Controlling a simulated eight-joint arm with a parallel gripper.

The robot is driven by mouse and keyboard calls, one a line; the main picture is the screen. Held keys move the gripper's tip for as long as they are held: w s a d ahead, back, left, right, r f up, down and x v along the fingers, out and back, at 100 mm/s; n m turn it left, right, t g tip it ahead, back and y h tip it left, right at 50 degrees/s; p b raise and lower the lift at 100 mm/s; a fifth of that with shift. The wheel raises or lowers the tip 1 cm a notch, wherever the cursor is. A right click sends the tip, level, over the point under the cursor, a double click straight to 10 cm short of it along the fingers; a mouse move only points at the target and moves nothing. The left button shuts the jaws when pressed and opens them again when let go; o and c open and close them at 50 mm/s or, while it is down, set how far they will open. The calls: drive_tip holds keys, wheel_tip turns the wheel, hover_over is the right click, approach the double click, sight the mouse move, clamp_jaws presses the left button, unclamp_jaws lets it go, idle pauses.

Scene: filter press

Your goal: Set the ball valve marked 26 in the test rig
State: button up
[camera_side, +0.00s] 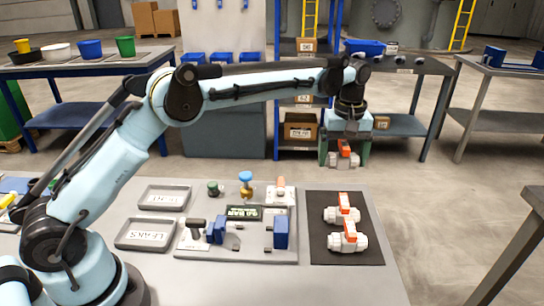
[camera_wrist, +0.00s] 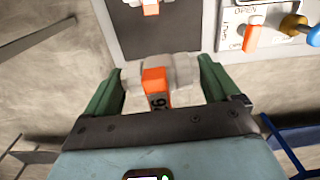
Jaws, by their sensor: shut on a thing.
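The ball valve marked 26 (camera_wrist: 182,72) is white with an orange handle, and the number shows on its label in the wrist view. It also shows in the side view (camera_side: 343,160). My gripper (camera_side: 344,155) is shut on it, with a green finger at each end of the valve body. The valve hangs in the air above and beyond the dark mat's far edge. The test rig (camera_side: 262,254) is a grey plate on the table with blue jaw blocks (camera_side: 281,232), a small display (camera_side: 243,212) and a blue-topped knob (camera_side: 246,177). No valve shows between the blue blocks.
Two more white valves with orange handles, a far one (camera_side: 342,214) and a near one (camera_side: 348,238), lie on the dark mat (camera_side: 325,254) right of the rig. Two grey trays, the far one (camera_side: 164,197) and the near one (camera_side: 147,235), lie left of the rig.

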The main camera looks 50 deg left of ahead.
sight(335, 199)
drive_tip(key=shift+f, duration=4.8)
drive_tip(key=shift+f, duration=0.15)
drive_tip(key=o, duration=0.9)
drive_tip(key=shift+c, duration=0.2)
